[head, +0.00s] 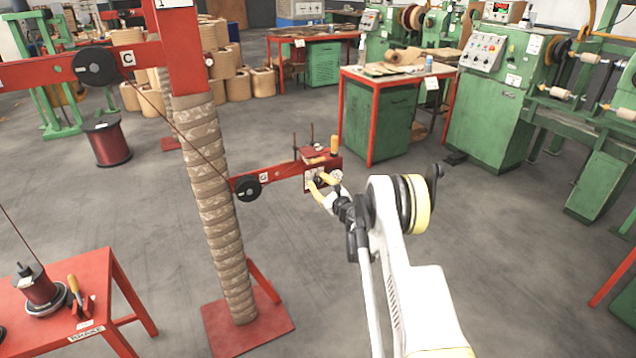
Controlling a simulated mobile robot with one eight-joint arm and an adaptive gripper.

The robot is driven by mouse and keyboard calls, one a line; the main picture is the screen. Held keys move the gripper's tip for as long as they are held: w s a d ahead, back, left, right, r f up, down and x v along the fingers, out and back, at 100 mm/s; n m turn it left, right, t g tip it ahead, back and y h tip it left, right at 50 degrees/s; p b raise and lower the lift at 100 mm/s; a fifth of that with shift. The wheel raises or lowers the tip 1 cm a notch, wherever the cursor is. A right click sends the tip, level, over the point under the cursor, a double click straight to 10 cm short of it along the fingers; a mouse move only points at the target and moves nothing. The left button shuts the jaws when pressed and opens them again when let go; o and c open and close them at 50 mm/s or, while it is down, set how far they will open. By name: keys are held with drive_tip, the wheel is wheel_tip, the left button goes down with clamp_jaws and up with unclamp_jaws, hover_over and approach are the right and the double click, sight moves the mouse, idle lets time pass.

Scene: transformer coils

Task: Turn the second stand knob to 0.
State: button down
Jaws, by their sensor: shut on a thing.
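A red stand column wrapped in tan banding (215,190) rises from a red base plate (270,325). A red side arm (285,177) extends right from it to a red box (318,160) with a pale dial face. My gripper (319,183), with yellow fingers, reaches this box from the lower right and is shut on a small dark knob at its front. The fingers hide most of the knob, and its marking is too small to read. A white round gauge or disc (336,177) sits just right of the fingers.
A red table (95,270) with a spool stands at left front. A wire runs from the black pulley marked C (96,66) to a lower black pulley (248,188). Green cabinets (490,120) stand behind at right. The grey floor (500,260) is clear at right.

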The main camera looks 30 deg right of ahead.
drive_tip(key=n, duration=0.7)
drive_tip(key=shift+d, duration=0.1)
drive_tip(key=n, duration=0.6)
drive_tip(key=shift+r+n, duration=0.1)
drive_tip(key=shift+n, duration=0.3)
drive_tip(key=n, duration=1.1)
drive_tip(key=shift+r, duration=0.1)
drive_tip(key=c, duration=1.4)
unclamp_jaws()
